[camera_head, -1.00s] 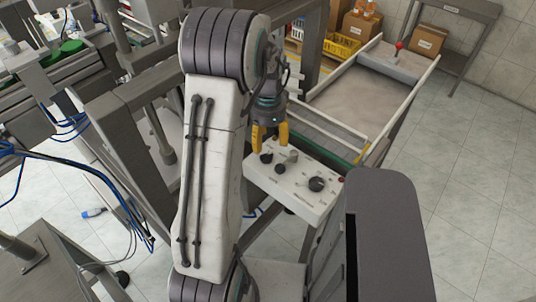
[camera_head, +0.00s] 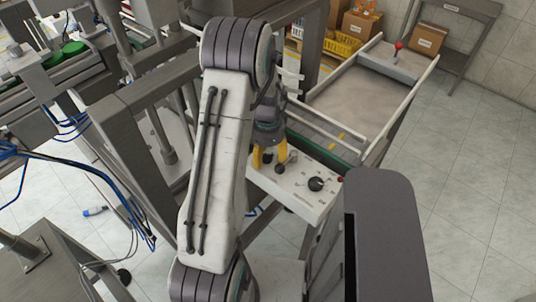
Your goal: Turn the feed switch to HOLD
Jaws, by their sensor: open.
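A white control panel (camera_head: 300,192) on the machine's side carries several knobs and switches. A large black rotary knob (camera_head: 316,184) sits toward its right end. A metallic grey knob (camera_head: 293,156) and a small black knob (camera_head: 280,168) sit further left. The panel lettering is too small to read, so I cannot tell which one is the feed switch. My gripper (camera_head: 269,160) is open, its yellow fingers pointing down at the panel's left end. A dark knob (camera_head: 267,157) shows between the fingertips. Whether they touch it or the panel is unclear.
A shallow tray (camera_head: 355,95) lies behind the panel, with a red-topped lever (camera_head: 398,46) at its far end. Grey machine frames stand close on the left. A side table (camera_head: 455,20) is at the back right. The tiled floor on the right is clear.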

